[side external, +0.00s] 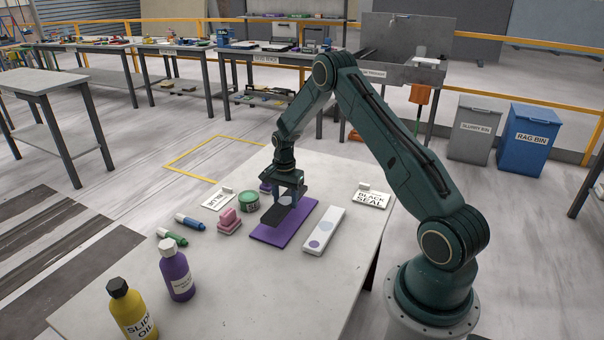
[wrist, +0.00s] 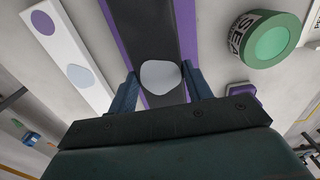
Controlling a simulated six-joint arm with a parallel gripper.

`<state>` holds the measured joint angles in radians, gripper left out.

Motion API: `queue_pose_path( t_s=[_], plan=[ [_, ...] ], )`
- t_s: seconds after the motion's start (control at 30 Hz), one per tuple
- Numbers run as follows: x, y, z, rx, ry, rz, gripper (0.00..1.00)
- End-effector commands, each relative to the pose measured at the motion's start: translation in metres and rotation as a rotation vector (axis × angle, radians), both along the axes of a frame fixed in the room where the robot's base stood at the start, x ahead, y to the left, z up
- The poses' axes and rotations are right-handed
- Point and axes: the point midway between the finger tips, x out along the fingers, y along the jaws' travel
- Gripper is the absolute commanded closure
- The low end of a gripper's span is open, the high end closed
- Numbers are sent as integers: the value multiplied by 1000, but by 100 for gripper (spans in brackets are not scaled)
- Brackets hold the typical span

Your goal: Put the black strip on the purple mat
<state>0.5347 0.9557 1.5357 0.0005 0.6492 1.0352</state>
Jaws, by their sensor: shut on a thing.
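The black strip (side external: 279,214) is a long dark bar with a light grey rounded patch on it; in the wrist view it runs away from me between my fingers (wrist: 153,25). My gripper (side external: 287,199) is shut on the strip, with one finger on each side of the grey patch. The purple mat (side external: 291,232) lies on the slab below; in the wrist view it shows as purple bands (wrist: 192,35) along both sides of the strip. The strip is over the mat, roughly along its length. I cannot tell whether it touches the mat.
A white strip (side external: 323,230) with round patches lies right of the mat. A green tin (side external: 249,201), a pink block (side external: 230,222) and marker pens (side external: 189,222) are to the left. A purple bottle (side external: 177,270) and yellow bottle (side external: 131,310) stand at the front. The slab's front right is clear.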

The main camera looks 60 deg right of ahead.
Motion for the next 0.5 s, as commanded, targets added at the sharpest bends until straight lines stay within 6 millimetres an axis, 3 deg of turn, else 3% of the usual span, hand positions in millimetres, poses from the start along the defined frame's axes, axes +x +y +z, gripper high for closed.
queue_pose_path(
  t_s=[0.3, 0.5],
  plan=[
    [0, 0, -33, 0, 1, 0, 87],
    [0, 0, -40, -1, -1, 0, 87]
  ],
)
